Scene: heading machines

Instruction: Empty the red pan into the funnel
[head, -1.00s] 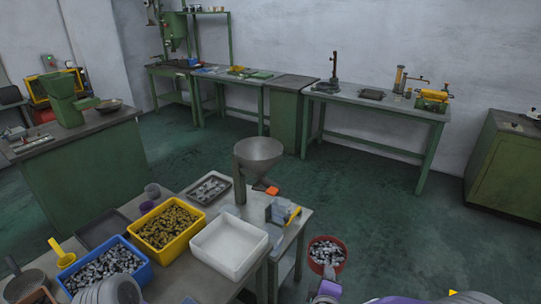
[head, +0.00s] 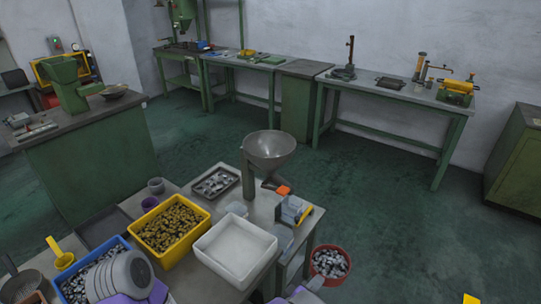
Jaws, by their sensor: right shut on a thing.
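The red pan (head: 315,267), filled with grey metal pieces (head: 331,262), is low at the right of the table in the head view. My right gripper (head: 315,283) is shut on its near-left rim, partly cut off by the bottom edge. The pan looks about level. The grey metal funnel (head: 270,150) stands on a post at the table's far right corner, above and to the left of the pan. Its spout is over a small device with an orange part (head: 284,190). My left arm shows at the lower left; its gripper fingers are not visible.
On the table are an empty white bin (head: 213,262), a yellow bin of brass-coloured pieces (head: 141,246), a blue bin (head: 68,288) partly behind my left arm, and a metal tray (head: 232,171). Open green floor lies right of the table.

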